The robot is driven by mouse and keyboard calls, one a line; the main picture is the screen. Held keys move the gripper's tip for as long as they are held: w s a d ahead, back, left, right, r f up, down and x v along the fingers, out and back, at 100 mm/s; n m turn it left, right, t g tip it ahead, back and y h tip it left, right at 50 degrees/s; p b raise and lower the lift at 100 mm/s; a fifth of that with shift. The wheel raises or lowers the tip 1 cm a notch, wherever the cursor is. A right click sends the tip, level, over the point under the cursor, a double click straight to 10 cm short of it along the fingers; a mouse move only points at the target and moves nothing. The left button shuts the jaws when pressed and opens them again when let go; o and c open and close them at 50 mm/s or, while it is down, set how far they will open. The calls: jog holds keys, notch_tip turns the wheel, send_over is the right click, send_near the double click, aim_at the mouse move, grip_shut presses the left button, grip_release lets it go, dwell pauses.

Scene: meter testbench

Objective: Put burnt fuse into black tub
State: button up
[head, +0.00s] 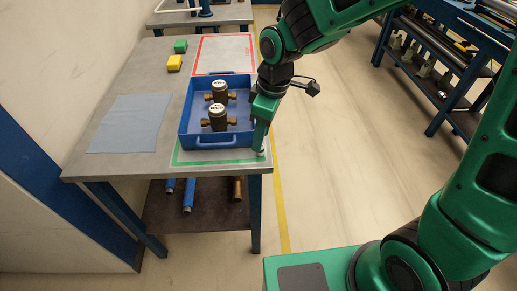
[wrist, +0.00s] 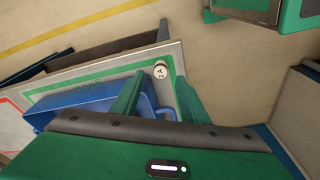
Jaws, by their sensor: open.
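A small white cylinder marked "2 A", which looks like a fuse (wrist: 160,70), stands at the table's near right corner, by the green taped outline. In the head view the fuse (head: 262,153) shows as a small pale spot just below my fingertips. My gripper (head: 259,146) points down there, beside the blue tray. In the wrist view my gripper (wrist: 158,80) is open, with one green finger on each side of the fuse in the picture. How far the fingertips are above it is hard to tell. I cannot make out burn marks. No black tub is clearly visible.
A blue tray (head: 191,139) holding two brass-fitted meters (head: 218,118) stands just left of my gripper. The red-outlined area (head: 224,55) at the back is clear.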

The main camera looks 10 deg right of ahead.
notch_tip(320, 180, down, 5)
jog(key=shift+w+a, duration=0.15)
grip_shut()
